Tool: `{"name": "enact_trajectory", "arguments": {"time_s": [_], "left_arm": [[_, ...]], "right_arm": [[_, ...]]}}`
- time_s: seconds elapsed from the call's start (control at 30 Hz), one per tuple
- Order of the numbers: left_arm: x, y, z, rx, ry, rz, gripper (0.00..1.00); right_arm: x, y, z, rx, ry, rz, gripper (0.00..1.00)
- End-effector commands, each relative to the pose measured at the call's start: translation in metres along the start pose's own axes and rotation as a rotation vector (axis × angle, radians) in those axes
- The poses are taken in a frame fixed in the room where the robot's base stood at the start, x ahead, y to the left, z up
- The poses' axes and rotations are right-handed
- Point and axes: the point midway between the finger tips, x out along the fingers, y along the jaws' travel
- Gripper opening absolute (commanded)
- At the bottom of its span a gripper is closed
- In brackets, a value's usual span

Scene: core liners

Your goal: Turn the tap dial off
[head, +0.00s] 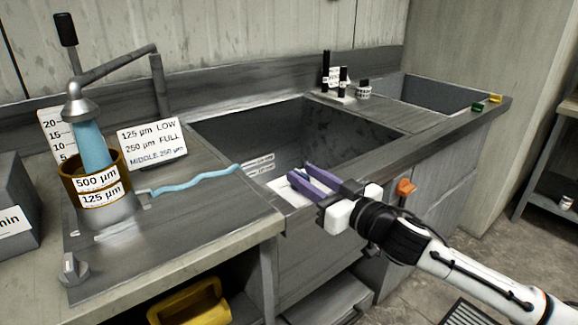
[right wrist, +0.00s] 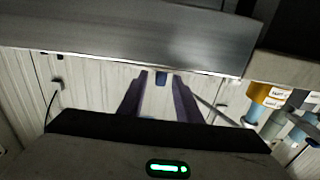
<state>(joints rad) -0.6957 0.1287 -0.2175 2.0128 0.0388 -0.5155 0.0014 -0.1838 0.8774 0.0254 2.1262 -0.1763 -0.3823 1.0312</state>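A grey dial (head: 73,269) stands at the front left of the steel worktop, beside the sieve stand. It looks like the tap dial. A wide blue stream of water (head: 92,143) falls from the grey tap head (head: 80,103) into the brown sieve stack (head: 97,190), labelled 500 and 125 µm. My right gripper (head: 299,172) is over the front edge of the sink, far to the right of the dial. Its purple fingers are apart with nothing seen between them; they also show apart in the right wrist view (right wrist: 158,80). My left gripper is out of view.
A blue trickle (head: 195,182) runs from the stand toward the sink (head: 290,130). An orange knob (head: 404,188) is on the cabinet front. A yellow bin (head: 190,302) sits below the worktop. A grey box (head: 12,205) is at far left.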

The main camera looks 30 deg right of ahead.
Motion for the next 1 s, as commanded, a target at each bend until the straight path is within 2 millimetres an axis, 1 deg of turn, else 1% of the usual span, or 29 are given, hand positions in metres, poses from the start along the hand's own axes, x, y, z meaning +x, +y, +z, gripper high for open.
{"name": "enact_trajectory", "arguments": {"time_s": [0.03,0.2,0.4,0.6,0.87,1.0], "left_arm": [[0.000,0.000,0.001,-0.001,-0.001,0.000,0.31],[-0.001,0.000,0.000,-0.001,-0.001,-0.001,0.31],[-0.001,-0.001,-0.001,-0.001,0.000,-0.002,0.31],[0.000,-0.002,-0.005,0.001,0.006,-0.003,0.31],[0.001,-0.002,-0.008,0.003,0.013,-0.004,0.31],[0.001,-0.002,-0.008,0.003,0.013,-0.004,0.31]], "right_arm": [[0.008,0.001,-0.002,-0.003,0.004,0.001,0.31],[0.032,0.001,-0.002,-0.002,0.003,0.001,0.31],[0.052,0.000,-0.001,-0.001,0.002,0.001,0.31],[0.060,0.000,0.000,-0.001,-0.001,0.001,0.31],[0.061,0.000,0.000,-0.001,-0.001,0.001,0.31],[0.060,0.000,0.001,-0.001,-0.001,0.001,0.08]]}}
